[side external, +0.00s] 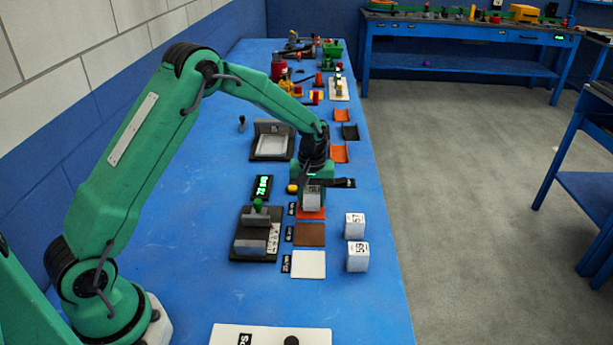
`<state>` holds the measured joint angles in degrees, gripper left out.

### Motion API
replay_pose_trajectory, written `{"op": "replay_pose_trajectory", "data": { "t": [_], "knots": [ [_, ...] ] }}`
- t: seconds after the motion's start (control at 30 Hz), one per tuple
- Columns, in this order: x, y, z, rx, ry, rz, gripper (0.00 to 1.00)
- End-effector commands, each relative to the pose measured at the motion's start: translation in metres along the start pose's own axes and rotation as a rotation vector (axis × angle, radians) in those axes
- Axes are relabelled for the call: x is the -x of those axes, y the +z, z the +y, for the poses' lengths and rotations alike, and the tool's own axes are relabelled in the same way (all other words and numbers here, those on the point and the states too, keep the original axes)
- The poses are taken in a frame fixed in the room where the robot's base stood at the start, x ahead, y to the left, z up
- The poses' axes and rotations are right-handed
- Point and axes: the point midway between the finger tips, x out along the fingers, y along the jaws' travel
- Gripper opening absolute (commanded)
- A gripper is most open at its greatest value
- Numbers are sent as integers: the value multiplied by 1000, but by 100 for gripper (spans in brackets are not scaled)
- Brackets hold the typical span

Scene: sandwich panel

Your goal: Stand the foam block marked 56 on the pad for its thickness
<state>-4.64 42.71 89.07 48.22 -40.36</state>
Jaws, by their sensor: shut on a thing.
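My gripper (313,186) points down and is shut on a pale foam block (312,201). A dark mark shows on this block, but it is too small to read for certain. The held block is at the orange-red pad (311,214); I cannot tell whether it touches the pad or hangs just above it. A brown pad (309,234) and a white pad (309,265) lie in line nearer the camera, both bare. Two other white foam blocks stand to the right of the pads, one marked 57 (354,226) and one marked 59 (357,258).
Left of the pads are a dark gauge fixture (257,240) with a green knob and a green-lit display (263,188). Small black labels line the pads. A grey tray fixture (272,141) and orange holders (340,153) stand farther back.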

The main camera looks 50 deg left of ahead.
Motion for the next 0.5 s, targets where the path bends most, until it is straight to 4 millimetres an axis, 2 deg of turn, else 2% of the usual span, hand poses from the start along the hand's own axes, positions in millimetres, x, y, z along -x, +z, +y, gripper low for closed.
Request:
{"op": "replay_pose_trajectory", "data": {
  "t": [0.5],
  "knots": [
    [-8, 0, 0, 0, 0, 0, 14]
  ]
}}
